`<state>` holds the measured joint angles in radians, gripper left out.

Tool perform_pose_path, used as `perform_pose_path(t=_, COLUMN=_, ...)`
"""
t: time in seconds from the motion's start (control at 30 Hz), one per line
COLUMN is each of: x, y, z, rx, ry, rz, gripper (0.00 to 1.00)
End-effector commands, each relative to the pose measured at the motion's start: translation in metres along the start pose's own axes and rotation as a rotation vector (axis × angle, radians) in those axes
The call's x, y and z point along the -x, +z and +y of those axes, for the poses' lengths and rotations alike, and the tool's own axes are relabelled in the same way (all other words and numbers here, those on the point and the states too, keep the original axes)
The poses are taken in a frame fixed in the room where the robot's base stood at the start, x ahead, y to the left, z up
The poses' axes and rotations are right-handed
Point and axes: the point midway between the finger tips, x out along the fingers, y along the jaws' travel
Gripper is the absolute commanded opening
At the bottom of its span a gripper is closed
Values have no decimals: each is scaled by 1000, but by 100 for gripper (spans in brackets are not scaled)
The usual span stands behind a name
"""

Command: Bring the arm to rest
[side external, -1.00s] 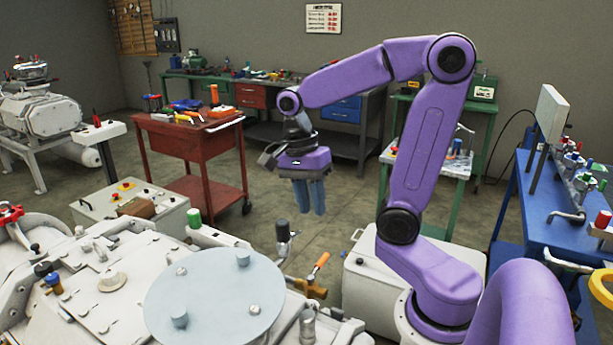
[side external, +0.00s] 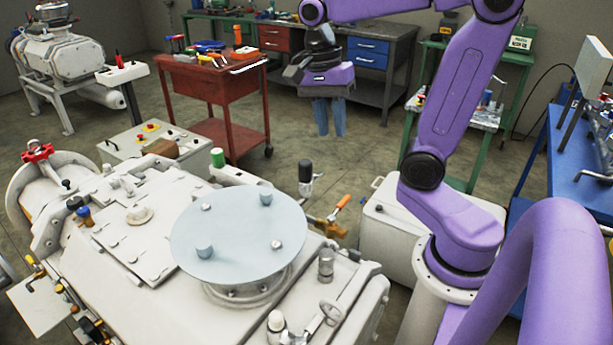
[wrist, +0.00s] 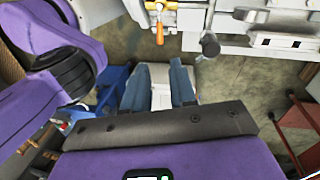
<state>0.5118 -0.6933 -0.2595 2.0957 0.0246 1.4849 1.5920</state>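My gripper (side external: 331,130) hangs in the air with its blue fingers pointing down. In the side view it appears beyond the pale vacuum machine (side external: 135,245) and apart from it. The wrist view shows my gripper (wrist: 160,78) with the two fingers apart and nothing held between them. A white box (wrist: 160,90) on the floor shows through the gap. My purple arm is bent above its base; its upper part is cut off by the top edge of the side view.
A round pale plate (side external: 238,238) lies on top of the machine. A brass valve with an orange handle (side external: 341,203) sticks out at its side. A red cart (side external: 215,90) with tools stands left of my gripper, and a blue bench (side external: 585,165) is at right. Open floor lies below.

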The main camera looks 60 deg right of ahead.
Motion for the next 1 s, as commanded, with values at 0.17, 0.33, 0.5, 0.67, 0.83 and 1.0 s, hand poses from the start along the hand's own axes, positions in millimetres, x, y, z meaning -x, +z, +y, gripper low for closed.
perform_pose_path(t=0.17, x=-19, y=20, z=5, rx=405, ry=-25, rz=32, gripper=26)
perform_pose_path(t=0.33, x=-39, y=40, z=15, rx=820, ry=-48, rz=67, gripper=26)
perform_pose_path(t=0.5, x=-59, y=58, z=30, rx=1238, ry=-63, rz=105, gripper=26)
perform_pose_path(t=0.67, x=-78, y=73, z=47, rx=1632, ry=-74, rz=144, gripper=26)
perform_pose_path(t=0.83, x=-97, y=87, z=70, rx=2039, ry=-82, rz=188, gripper=26)
perform_pose_path(t=1.0, x=-112, y=95, z=88, rx=2347, ry=-84, rz=225, gripper=26)
